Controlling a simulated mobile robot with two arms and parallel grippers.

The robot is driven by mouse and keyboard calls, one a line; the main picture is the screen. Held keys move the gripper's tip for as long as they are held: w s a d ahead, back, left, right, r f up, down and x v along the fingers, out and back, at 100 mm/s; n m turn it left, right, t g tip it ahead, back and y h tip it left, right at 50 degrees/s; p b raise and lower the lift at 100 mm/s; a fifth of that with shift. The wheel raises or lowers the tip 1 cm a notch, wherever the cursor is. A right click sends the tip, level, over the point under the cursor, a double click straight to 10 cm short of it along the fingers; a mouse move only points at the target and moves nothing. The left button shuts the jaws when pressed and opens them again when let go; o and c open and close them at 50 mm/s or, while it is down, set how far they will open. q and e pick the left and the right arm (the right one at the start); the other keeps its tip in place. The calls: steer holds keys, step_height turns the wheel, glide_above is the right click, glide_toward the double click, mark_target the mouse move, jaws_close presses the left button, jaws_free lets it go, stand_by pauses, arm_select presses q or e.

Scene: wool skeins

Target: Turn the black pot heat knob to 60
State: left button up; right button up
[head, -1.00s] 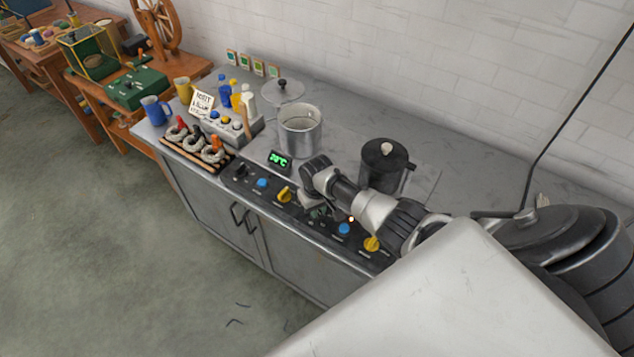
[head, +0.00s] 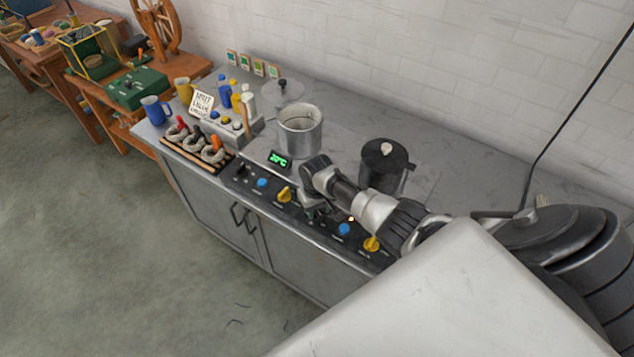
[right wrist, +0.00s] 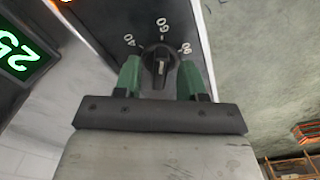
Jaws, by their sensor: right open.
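The black heat knob (right wrist: 160,60) shows in the right wrist view, on the dark panel with the marks 40, 60 and 80 around its far side. It has a white line on its ridge; which mark it points to is hard to tell. My right gripper (right wrist: 160,72) is open, with one green finger on each side of the knob; contact is not clear. In the head view my right gripper (head: 318,213) is low at the panel and its wrist hides the knob. The black pot (head: 385,168) stands behind the arm, with its lid on. My left gripper is not in view.
Blue (head: 344,229) and yellow (head: 372,243) knobs sit right of the gripper, with another yellow knob (head: 285,195) on its left. A silver open pot (head: 300,138) stands behind a green display (head: 280,160). A second display (right wrist: 20,54) reads 25.

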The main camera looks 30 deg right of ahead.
step_height(320, 180, up, 11)
steer(key=shift+f, duration=0.15)
stand_by(0.4)
